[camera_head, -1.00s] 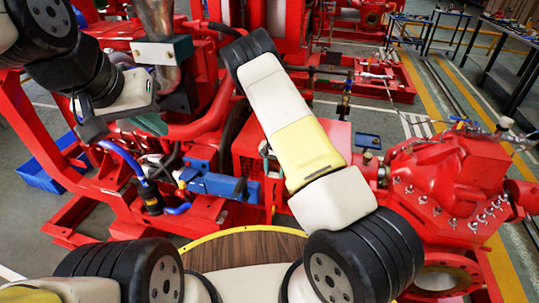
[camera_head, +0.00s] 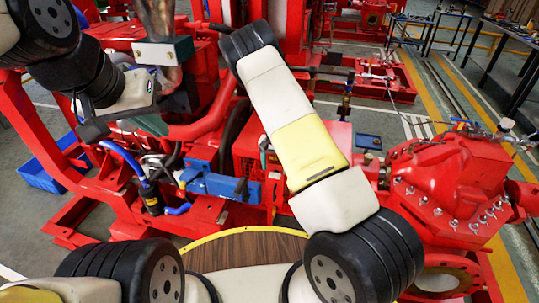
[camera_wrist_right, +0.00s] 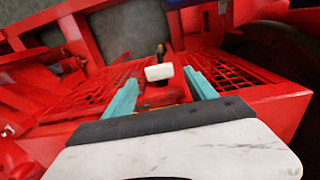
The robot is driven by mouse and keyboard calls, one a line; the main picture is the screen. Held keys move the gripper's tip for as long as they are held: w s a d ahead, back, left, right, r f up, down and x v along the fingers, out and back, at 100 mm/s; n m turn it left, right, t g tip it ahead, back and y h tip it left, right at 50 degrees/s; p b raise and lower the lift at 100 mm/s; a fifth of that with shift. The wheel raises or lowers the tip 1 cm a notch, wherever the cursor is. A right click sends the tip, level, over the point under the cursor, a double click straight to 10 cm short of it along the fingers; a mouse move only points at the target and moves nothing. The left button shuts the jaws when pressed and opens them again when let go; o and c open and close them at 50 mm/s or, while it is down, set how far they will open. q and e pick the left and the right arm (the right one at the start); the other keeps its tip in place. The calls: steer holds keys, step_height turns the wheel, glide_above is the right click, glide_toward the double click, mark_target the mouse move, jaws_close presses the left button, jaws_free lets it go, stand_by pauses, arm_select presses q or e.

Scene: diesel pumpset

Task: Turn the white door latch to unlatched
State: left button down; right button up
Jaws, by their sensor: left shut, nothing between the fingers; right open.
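The white door latch (camera_wrist_right: 158,72) shows in the right wrist view as a small white block on a dark stem, in front of red mesh panels. My right gripper (camera_wrist_right: 161,77) is open, with its two teal fingers apart on either side of the latch. I see no clear contact between fingers and latch. In the head view my right arm hides the right gripper and I cannot make out the latch. My left gripper (camera_head: 150,124) is shut and empty at the left, above the red machine frame.
Red mesh panels (camera_wrist_right: 238,78) lie around the latch. In the head view, a red pump (camera_head: 450,185) stands at the right and a blue part (camera_head: 220,187) is at the centre left. A round wooden top (camera_head: 245,250) is at the bottom.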

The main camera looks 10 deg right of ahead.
step_height(320, 180, up, 5)
steer(key=shift+r, duration=0.1)
stand_by(0.3)
step_height(320, 180, up, 13)
steer(key=y, duration=0.2)
glide_above(275, 175)
steer(key=s, duration=0.3)
steer(key=s+r+n+t+y, duration=0.2)
steer(key=s+r, duration=0.7)
steer(key=r, duration=0.5)
steer(key=s+d+r+n+t, duration=0.1)
steer(key=s+r, duration=0.3)
steer(key=s, duration=0.5)
steer(key=s+r+n+t+h, duration=0.1)
steer(key=s+r, duration=0.4)
steer(key=s, duration=0.5)
steer(key=shift+d+r+n+t+h, duration=0.2)
steer(key=shift+d+n+t+h, duration=0.3)
steer(key=shift+t, duration=0.6)
steer(key=shift+a, duration=0.2)
